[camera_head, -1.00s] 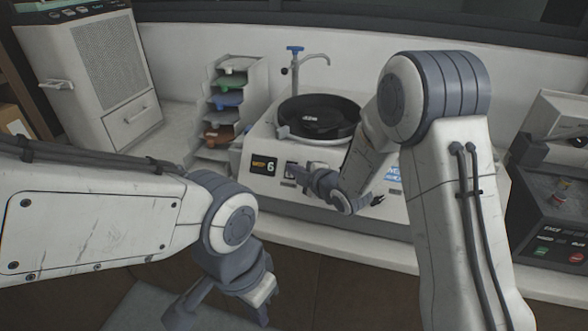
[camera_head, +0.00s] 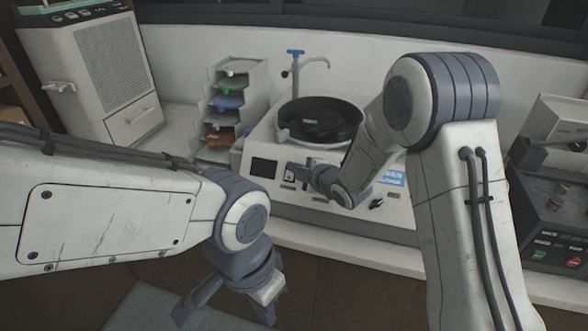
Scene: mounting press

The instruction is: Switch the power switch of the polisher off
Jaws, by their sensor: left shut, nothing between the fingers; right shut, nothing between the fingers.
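The polisher (camera_head: 403,222) is a white bench unit with a black round bowl (camera_head: 318,120) on top. Its front display (camera_head: 264,167) is dark. A small switch plate (camera_head: 289,175), which looks like the power switch, sits just right of the display. My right gripper (camera_head: 292,168) is shut and empty, its fingertips at the plate's upper edge and partly covering it. I cannot tell whether they touch it or which way the switch stands. My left gripper (camera_head: 188,315) is shut and empty, low in front of the bench and away from the polisher.
A blue-handled tap (camera_head: 296,54) stands behind the bowl. A rack of coloured trays (camera_head: 232,100) and a white cabinet unit (camera_head: 95,75) stand to the left. A dark machine with buttons (camera_head: 555,215) stands at the right. A black knob (camera_head: 377,203) is on the polisher's front.

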